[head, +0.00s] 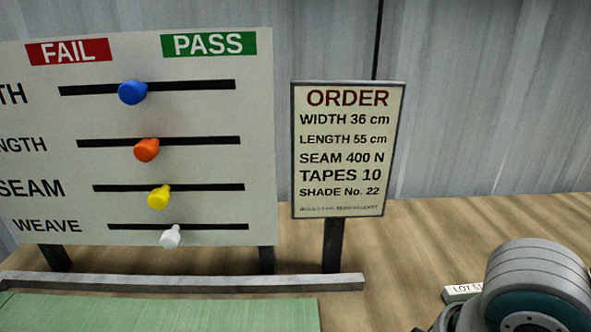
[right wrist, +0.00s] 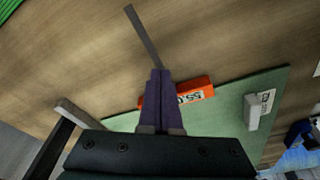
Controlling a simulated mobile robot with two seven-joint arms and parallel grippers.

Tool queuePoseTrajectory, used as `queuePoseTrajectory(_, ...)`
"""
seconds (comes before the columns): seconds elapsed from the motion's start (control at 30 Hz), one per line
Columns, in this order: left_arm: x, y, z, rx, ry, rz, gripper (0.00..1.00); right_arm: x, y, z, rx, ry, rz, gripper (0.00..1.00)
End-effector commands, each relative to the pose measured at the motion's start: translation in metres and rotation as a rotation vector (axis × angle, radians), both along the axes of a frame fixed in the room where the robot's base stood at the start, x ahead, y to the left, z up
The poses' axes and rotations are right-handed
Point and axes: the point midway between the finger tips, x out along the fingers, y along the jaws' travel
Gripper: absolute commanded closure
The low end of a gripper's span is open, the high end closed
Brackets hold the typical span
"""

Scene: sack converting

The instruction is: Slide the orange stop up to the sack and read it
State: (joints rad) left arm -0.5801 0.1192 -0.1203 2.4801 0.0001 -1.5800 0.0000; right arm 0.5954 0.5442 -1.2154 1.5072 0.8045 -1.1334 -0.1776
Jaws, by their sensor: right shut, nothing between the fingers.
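The orange stop (right wrist: 192,90) lies across the edge of the green board (right wrist: 225,125) in the right wrist view. Digits on its white label are turned and partly small; they look like 55.0. My right gripper (right wrist: 160,76) is shut and empty, its dark fingers in front of the stop and hiding part of it. I cannot tell whether they touch it. A pale and blue thing (right wrist: 298,158) shows at the lower right corner; I cannot tell whether it is the sack. The green board also shows in the head view (head: 170,313). My left gripper is not in view.
A FAIL/PASS board (head: 200,70) carries blue, orange, yellow and white knobs in slots. The order sign (head: 340,150) reads LENGTH 55 cm. A grey rail (head: 190,284) runs before them. A grey block (right wrist: 252,112) stands on the green board. A thin grey strip (right wrist: 143,36) lies beyond my fingers.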

Motion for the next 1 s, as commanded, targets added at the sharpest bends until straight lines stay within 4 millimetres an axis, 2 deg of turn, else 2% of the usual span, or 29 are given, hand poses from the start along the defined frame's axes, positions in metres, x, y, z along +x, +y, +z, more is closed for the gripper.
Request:
queuePoseTrajectory(0.03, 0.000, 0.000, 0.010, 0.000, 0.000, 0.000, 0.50, 0.000, 0.001, 0.010, 0.003, -0.001, 0.000, 1.00)
queuePoseTrajectory(0.57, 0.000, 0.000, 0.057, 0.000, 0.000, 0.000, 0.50, 0.002, 0.004, 0.056, 0.012, -0.005, 0.000, 1.00)
queuePoseTrajectory(0.9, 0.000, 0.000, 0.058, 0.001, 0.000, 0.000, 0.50, 0.002, 0.005, 0.056, 0.013, -0.006, 0.000, 1.00)
queuePoseTrajectory(1.0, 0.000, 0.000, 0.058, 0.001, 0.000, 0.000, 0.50, -0.004, 0.013, 0.057, 0.030, -0.003, 0.003, 1.00)
